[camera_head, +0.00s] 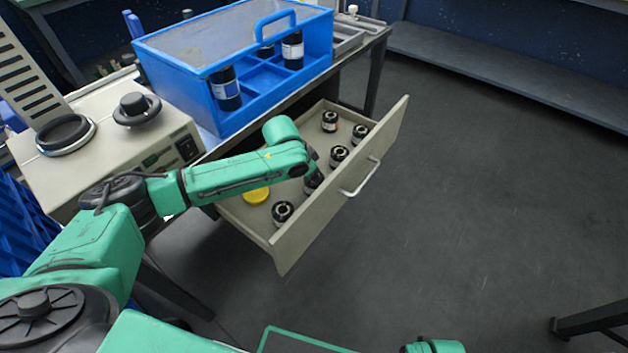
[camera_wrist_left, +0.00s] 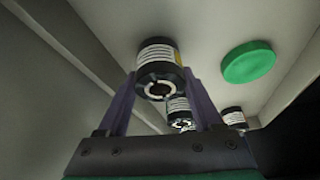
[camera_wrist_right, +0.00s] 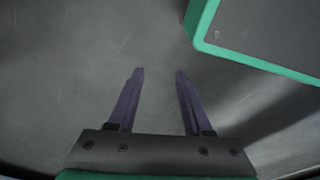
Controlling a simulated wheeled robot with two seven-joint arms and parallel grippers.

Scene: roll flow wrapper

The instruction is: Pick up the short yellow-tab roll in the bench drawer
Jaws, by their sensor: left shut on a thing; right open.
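The bench drawer (camera_head: 262,233) is pulled open and holds several dark rolls. My left gripper (camera_wrist_left: 160,76) is shut on a black roll with a white striped label (camera_wrist_left: 157,58). A small yellow patch shows on that roll's right side in the left wrist view. In the head view the held roll (camera_head: 313,184) is at the drawer's middle, partly hidden by my left wrist. I cannot tell whether it is clear of the drawer floor. My right gripper (camera_wrist_right: 159,74) is open and empty, above the grey floor.
Other rolls stand near the held one, such as one in front (camera_head: 283,212) and one behind (camera_head: 339,155). A yellow disc (camera_head: 257,195) and a green disc (camera_wrist_left: 248,62) lie in the drawer. A blue case (camera_head: 262,120) with rolls sits on the bench.

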